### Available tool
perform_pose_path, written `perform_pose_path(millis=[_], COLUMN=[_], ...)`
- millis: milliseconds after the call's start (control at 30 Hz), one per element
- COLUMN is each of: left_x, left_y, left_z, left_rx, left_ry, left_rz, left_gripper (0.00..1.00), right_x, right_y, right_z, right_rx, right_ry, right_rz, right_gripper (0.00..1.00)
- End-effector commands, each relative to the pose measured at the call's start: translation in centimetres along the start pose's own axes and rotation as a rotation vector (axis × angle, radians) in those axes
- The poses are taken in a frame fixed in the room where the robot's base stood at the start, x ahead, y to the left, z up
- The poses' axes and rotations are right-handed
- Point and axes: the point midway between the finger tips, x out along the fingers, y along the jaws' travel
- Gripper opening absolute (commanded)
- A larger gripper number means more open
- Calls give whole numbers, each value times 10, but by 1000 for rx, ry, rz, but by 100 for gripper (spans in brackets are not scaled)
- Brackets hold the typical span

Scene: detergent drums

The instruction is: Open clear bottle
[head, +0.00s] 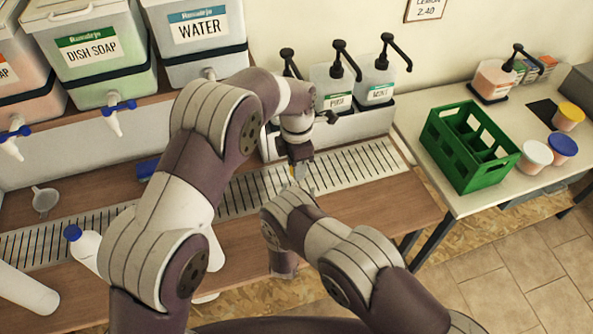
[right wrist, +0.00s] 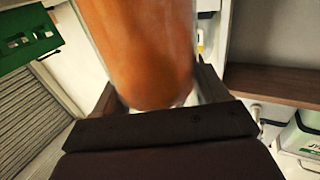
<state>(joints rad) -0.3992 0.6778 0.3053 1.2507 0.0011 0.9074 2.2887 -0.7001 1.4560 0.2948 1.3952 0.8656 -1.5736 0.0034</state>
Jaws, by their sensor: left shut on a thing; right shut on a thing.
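In the right wrist view, my right gripper (right wrist: 160,92) is shut on the clear bottle (right wrist: 148,50), which looks orange-brown between the two fingers. In the head view, the right gripper and most of this bottle are hidden behind my right arm. My left gripper (head: 299,168) points down over the slotted drain strip, just beyond my right forearm. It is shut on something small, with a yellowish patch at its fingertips. I cannot make out whether that is the bottle's cap, nor whether it touches the bottle.
Soap and water drums (head: 205,45) stand on the shelf behind. Pump bottles (head: 378,85) stand at the back. A white bottle with a blue cap (head: 85,247) and a funnel (head: 45,202) are at left. A green crate (head: 468,147) and tubs (head: 535,157) are on the right table.

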Motion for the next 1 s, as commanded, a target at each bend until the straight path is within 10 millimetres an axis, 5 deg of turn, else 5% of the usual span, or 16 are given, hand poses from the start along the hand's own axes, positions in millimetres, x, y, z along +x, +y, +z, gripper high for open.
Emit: perform_pose_path(millis=[133,167,233,567,1000], left_x=[1,1,1,3,21], left_y=[0,0,0,0,0], left_z=[0,0,0,0,0], left_rx=[0,0,0,0,0], left_ry=[1,1,1,1,1], left_rz=[-1,-1,-1,-1,-1], left_gripper=[0,0,0,0,0], right_x=[0,0,0,-8,-100], right_y=[0,0,0,0,-2], right_z=[0,0,0,1,2], right_rx=[0,0,0,-2,-1], right_ry=[0,0,0,-2,-1], right_rz=[0,0,0,-2,-6], right_gripper=[0,83,100,100,100])
